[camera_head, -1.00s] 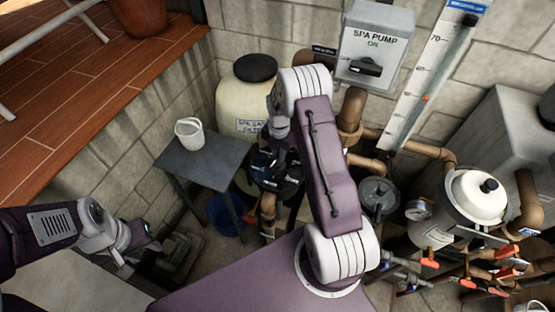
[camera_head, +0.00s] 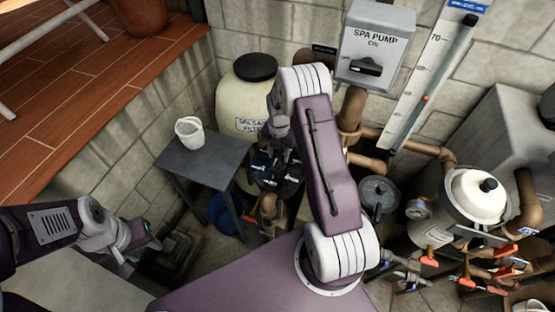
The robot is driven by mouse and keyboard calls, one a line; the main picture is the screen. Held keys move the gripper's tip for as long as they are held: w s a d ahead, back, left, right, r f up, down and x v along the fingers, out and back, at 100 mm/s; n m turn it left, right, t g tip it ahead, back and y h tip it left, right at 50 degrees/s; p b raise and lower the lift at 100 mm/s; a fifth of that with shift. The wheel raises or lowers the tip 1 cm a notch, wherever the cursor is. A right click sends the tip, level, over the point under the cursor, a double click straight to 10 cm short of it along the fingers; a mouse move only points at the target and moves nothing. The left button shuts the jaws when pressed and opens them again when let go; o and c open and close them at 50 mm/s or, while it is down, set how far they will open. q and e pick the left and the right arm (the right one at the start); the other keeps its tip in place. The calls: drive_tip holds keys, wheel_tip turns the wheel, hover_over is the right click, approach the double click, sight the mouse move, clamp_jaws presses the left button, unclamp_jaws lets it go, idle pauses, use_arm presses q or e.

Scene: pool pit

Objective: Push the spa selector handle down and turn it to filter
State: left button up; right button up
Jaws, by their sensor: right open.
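The dark spa selector valve (camera_head: 286,186) sits on brown pipework beside the cream sand filter tank (camera_head: 243,100). My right arm comes down over it, and my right gripper (camera_head: 274,168) is at the top of the valve. The gripper is open. Its dark fingers blend with the dark valve, so I cannot tell whether they touch the handle or stand around it. The handle's exact position and its markings are not readable. My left gripper (camera_head: 150,243) is low at the left, away from the valve; its jaw opening is unclear.
A grey table (camera_head: 207,160) with a white bucket (camera_head: 189,132) stands left of the valve. A blue bucket (camera_head: 224,214) is under it. The spa pump box (camera_head: 375,45) reads ON. Pipes with red-handled valves and a white-lidded filter (camera_head: 477,198) crowd the right.

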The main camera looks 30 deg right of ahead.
wheel_tip(320, 180, up, 7)
drive_tip(key=p, duration=0.5)
drive_tip(key=shift+r, duration=0.1)
drive_tip(key=shift+f, duration=0.2)
drive_tip(key=s+a+r+m+t+b, duration=0.2)
drive_tip(key=s+a+r+b, duration=0.2)
drive_tip(key=a+r+b, duration=0.35)
drive_tip(key=s+a+f+m, duration=0.1)
drive_tip(key=s+f+m, duration=0.1)
drive_tip(key=s+m, duration=0.5)
drive_tip(key=s+a+f+m+b, duration=0.1)
drive_tip(key=s+m, duration=0.6)
drive_tip(key=m, duration=1)
drive_tip(key=shift+s+a+f+g+b, duration=0.3)
drive_tip(key=shift+a+f+g, duration=0.1)
drive_tip(key=shift+a+f, duration=0.45)
